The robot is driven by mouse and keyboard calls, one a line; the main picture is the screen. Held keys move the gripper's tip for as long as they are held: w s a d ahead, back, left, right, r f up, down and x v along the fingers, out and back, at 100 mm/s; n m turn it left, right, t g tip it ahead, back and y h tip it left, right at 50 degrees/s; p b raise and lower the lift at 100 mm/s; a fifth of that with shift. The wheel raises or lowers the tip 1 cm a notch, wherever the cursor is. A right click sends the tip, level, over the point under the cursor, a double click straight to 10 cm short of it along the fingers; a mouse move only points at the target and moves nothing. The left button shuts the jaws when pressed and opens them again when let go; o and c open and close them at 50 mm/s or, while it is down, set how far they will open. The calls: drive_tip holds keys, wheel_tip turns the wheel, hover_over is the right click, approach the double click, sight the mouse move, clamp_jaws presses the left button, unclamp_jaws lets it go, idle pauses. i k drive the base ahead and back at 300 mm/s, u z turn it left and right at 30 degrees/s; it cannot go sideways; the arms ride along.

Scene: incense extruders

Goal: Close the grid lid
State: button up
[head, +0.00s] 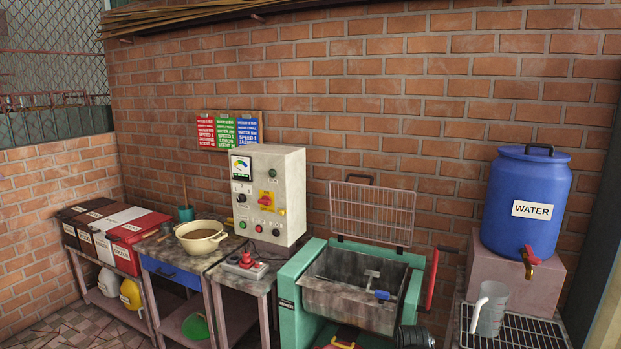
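The grid lid (372,212) is a wire mesh panel with a dark handle at its top. It stands open, about upright, along the back edge of the green mixing machine (292,279). The machine's metal trough (345,303) lies uncovered in front of it. A shaft with a blue part (382,294) shows inside the trough. My gripper is not in the head view, so its state is hidden.
A control box (268,195) stands left of the machine, above a red-button switch (246,261). A red lever (432,279) rises at the machine's right. A blue water barrel (530,205) and a grey jug (489,309) stand further right. A bowl (201,236) is left.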

sight(340, 235)
drive_tip(key=u, duration=0.15)
drive_tip(key=i, duration=1)
drive_tip(key=z, duration=0.1)
